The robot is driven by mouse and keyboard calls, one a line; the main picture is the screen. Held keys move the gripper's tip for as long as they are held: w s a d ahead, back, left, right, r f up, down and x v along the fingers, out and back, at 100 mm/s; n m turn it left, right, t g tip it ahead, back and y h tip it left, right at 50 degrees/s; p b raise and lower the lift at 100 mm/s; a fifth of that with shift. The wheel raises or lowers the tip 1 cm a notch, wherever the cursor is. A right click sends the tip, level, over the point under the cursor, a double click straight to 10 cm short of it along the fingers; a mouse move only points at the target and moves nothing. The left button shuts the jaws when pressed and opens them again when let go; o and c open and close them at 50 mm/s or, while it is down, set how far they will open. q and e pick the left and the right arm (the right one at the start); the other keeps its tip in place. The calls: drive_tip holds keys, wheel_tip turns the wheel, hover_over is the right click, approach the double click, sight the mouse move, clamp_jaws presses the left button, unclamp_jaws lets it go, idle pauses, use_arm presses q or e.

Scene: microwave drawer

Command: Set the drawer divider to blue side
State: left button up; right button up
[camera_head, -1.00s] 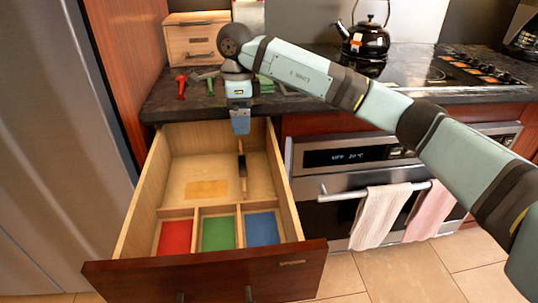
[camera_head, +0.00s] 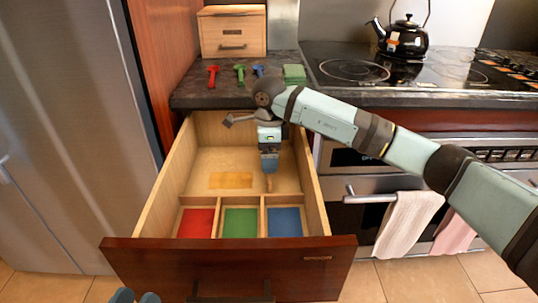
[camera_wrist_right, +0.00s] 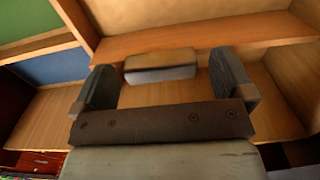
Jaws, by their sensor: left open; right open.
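The drawer (camera_head: 147,215) is pulled open. Its front row has a red compartment (camera_head: 196,223), a green compartment (camera_head: 240,222) and a blue compartment (camera_head: 285,222). My right gripper (camera_head: 269,170) points down into the drawer behind the green and blue compartments, open. A narrow wooden piece, apparently the divider (camera_head: 269,183), shows just below its fingers. In the right wrist view a small wooden block (camera_wrist_right: 160,66) lies between the open fingers; contact is unclear.
A yellow patch (camera_head: 231,180) marks the drawer floor. Red, green and blue tools, a green cloth (camera_head: 294,73) and a wooden box (camera_head: 232,32) are on the counter. A black kettle (camera_head: 403,38) stands on the stove. Towels hang from the oven handle at right.

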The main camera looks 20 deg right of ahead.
drive_tip(key=shift+c, duration=0.5)
drive_tip(key=c, duration=1.2)
drive_tip(key=d, duration=0.1)
drive_tip(key=s+d+p, duration=0.1)
drive_tip(key=d, duration=0.1)
drive_tip(key=shift+d, duration=0.15)
drive_tip(key=o, duration=1.3)
drive_tip(key=shift+d, duration=0.1)
